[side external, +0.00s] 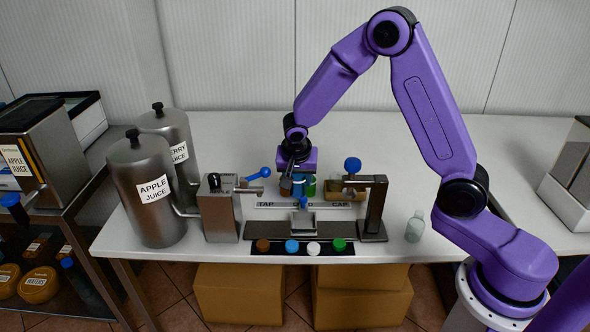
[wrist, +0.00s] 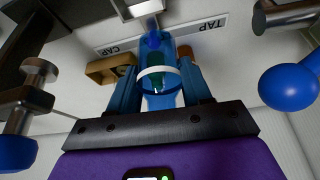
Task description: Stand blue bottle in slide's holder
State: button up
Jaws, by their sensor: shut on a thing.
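My gripper (side external: 297,176) points down behind the slide and is shut on the blue bottle (wrist: 160,97). In the wrist view the see-through blue bottle, with a white band, sits between both fingers. In the side view the bottle (side external: 299,187) is small and partly covered by the gripper; I cannot tell whether it touches the table. The slide's holder (side external: 302,221), a small metal cup, is in front of the gripper, before the TAP and CAP strip (side external: 264,205). The holder is apart from the bottle.
A green bottle (side external: 310,187) and a brown one (side external: 286,187) stand close beside the gripper. The tap stand (side external: 219,208) is left, the capping stand (side external: 375,208) right, both with blue knobs. Coloured caps (side external: 313,247) lie in front. A pale bottle (side external: 414,226) stands at right.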

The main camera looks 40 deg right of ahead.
jog(key=s+m, duration=0.1)
jog(key=m, duration=0.1)
jog(key=s+m+g, duration=0.1)
jog(key=m, duration=0.1)
jog(key=s+a+f+m+g+h, duration=0.1)
jog(key=m, duration=0.1)
jog(key=shift+s+f, duration=0.1)
jog(key=shift+s, duration=0.1)
jog(key=shift+f, duration=3.35)
jog(key=shift+f, duration=0.4)
jog(key=o, duration=1.4)
notch_tip(320, 180, up, 8)
jog(key=shift+f, duration=0.1)
